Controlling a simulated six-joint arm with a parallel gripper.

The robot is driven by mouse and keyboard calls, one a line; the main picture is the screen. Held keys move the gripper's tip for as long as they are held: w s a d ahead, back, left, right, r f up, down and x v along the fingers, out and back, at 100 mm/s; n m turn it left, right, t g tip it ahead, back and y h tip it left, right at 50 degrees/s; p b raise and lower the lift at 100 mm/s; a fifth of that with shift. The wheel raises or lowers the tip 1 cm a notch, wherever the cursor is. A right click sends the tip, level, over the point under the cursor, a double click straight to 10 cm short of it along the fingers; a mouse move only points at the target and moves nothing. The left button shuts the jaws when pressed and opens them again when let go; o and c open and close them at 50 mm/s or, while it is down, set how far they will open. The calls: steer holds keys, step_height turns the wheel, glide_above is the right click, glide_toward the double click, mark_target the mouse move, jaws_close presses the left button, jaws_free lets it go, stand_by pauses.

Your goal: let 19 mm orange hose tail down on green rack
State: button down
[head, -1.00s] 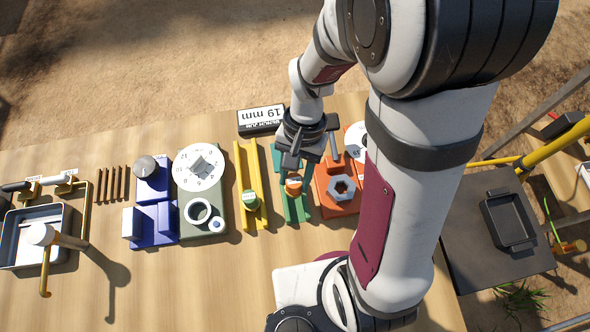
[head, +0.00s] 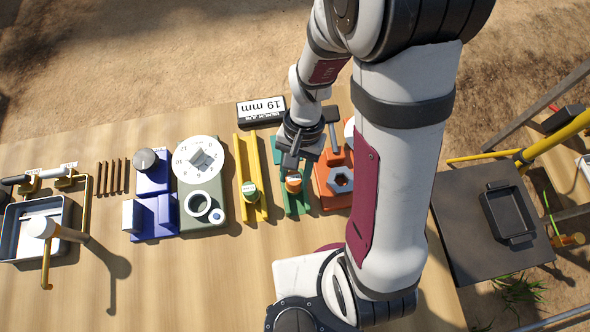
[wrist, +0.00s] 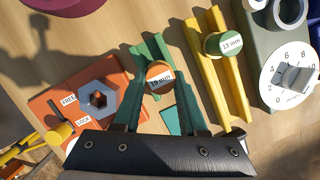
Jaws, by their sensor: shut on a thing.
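The orange hose tail (head: 293,184), with a white 19 mm label on its top, is at the green rack (head: 304,204), between its two rails as seen from above. My gripper (head: 291,163) points down over the rack and is shut on the orange hose tail. I cannot tell whether the tail touches the rails.
A yellow rack (head: 243,157) with a green-topped 13 mm tail (head: 250,188) stands close left. An orange block with a grey hex nut (head: 341,180) is close right.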

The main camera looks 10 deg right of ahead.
steer(key=shift+f, duration=0.75)
jaws_free()
steer(key=shift+v, duration=3.45)
steer(key=shift+r, duration=0.1)
steer(key=v, duration=1.5)
steer(key=shift+r, duration=0.35)
